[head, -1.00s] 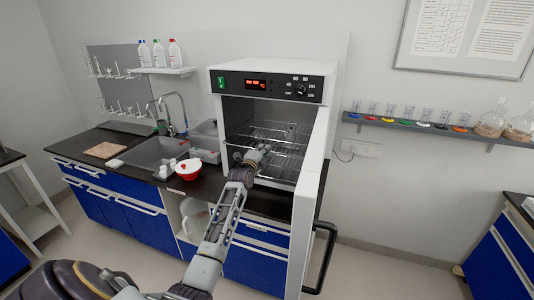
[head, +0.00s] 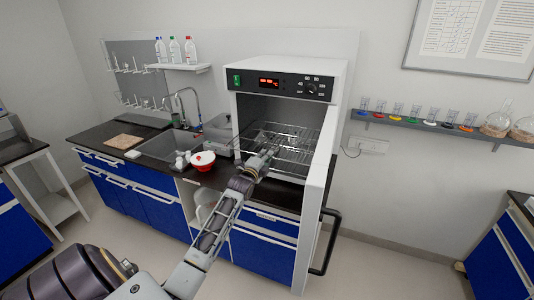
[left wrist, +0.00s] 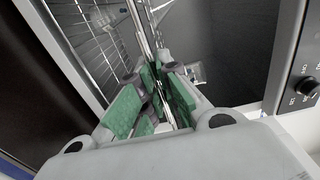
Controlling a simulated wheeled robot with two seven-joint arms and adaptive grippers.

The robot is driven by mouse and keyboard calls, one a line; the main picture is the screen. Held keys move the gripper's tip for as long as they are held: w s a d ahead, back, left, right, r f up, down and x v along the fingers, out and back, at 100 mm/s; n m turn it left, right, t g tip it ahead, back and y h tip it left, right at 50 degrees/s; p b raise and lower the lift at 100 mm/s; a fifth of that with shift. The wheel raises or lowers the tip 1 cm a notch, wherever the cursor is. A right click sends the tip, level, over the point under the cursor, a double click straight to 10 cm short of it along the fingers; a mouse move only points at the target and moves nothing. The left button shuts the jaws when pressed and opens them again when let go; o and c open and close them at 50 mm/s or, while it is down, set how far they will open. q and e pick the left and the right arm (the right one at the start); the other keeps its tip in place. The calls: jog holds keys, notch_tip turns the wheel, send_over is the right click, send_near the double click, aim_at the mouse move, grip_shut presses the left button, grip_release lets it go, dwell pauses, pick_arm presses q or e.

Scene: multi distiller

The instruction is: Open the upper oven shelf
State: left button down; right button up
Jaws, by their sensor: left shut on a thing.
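The white oven (head: 340,88) stands on the dark counter with its door (head: 316,215) swung open to the right. The upper oven shelf (head: 290,138), a wire rack, lies inside and reaches toward the front opening. My left gripper (head: 267,155) is shut on the front edge of this shelf. In the left wrist view the green finger pads of the gripper (left wrist: 163,92) close around the metal bars of the shelf (left wrist: 143,22). The lower part of the oven is largely hidden by the shelf and my arm. My right gripper is out of view.
The open door stands close to the right of my left arm. A red and white bowl (head: 202,161) and a sink (head: 167,147) are on the counter to the left. A wall shelf (head: 430,124) with beakers and flasks hangs at right.

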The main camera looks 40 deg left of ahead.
pick_arm(q)
jog(key=shift+s+d, duration=0.1)
jog(key=shift+f, duration=0.1)
jog(key=c, duration=1.6)
grip_release()
jog(key=shift+c, duration=0.2)
jog(key=shift+s, duration=0.1)
jog(key=shift+s, duration=0.1)
jog(key=v, duration=1.1)
jog(key=shift+s, duration=0.25)
jog(key=shift+d, duration=0.15)
